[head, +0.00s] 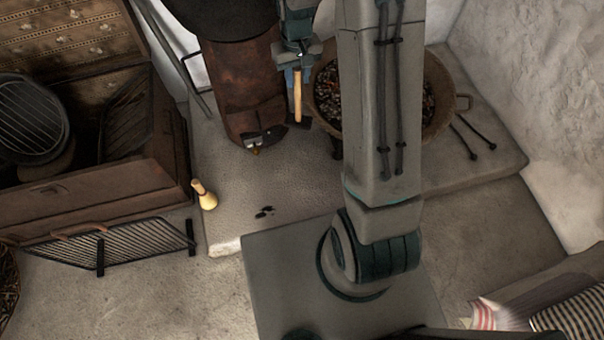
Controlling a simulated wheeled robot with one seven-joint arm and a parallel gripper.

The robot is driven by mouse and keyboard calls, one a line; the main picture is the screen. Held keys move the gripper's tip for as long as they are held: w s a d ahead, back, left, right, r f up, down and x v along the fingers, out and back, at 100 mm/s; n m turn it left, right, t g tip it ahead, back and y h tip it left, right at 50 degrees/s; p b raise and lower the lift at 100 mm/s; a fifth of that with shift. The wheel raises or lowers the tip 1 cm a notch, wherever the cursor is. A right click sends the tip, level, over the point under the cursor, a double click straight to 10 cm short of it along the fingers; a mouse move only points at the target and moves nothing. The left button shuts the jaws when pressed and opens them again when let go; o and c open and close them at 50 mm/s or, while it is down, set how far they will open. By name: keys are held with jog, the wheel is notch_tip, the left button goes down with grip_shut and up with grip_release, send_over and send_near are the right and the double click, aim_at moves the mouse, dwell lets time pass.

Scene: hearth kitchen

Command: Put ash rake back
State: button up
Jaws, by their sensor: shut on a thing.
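My gripper (297,66) is at the top middle, pointing down, shut on the ash rake (297,98). The rake's pale wooden handle hangs roughly upright below the jaws. A dark piece shows near its lower end; I cannot tell whether it belongs to the rake. The rake hangs in the gap between a rusty metal stove-like body (243,92) on the left and a bowl of coals (330,90) on the right. My arm hides the middle of that bowl. The rake's place of rest cannot be made out.
The stone hearth slab (275,185) has dark bits and a small wooden-handled brush (205,196) on its left. Two thin dark rods (474,136) lie on the right. An open wooden chest (110,190) and a black grate (120,250) stand left. Striped cloth (578,318) lies lower right.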

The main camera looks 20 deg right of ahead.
notch_tip(320, 180, down, 36)
jog(key=n+b, duration=0.5)
jog(key=b, duration=1)
jog(key=shift+n+b, duration=0.35)
jog(key=shift+n, duration=0.05)
jog(key=shift+f, duration=0.15)
jog(key=o, duration=1.1)
jog(key=shift+c, duration=0.2)
